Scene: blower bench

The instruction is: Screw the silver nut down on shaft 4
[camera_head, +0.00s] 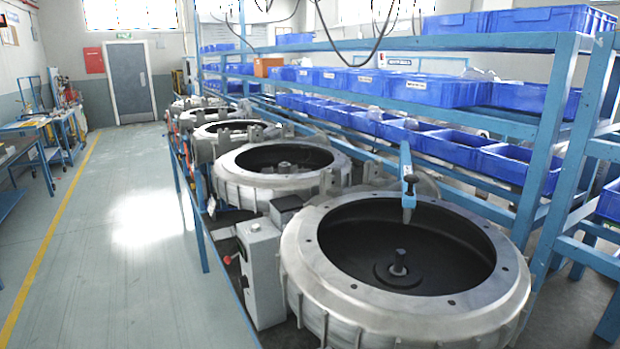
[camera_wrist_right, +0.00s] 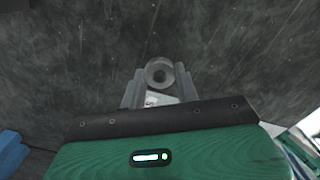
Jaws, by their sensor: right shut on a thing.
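The silver nut (camera_wrist_right: 160,72) is a ring with a dark hole, held at the tips of my right gripper (camera_wrist_right: 160,82) in the right wrist view. The grey fingers are shut on it. In the head view, a short shaft (camera_head: 399,261) stands upright in the dark bowl of the nearest round housing (camera_head: 310,262). A dark stub (camera_head: 284,166) stands in the housing behind it. I cannot tell which shaft is number 4. No shaft is visible in the right wrist view, where a dark, scratched grey surface lies behind the nut.
Several round metal housings stand in a row going back. Blue shelves with bins (camera_head: 436,90) line the right. The left floor (camera_head: 130,240) is clear.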

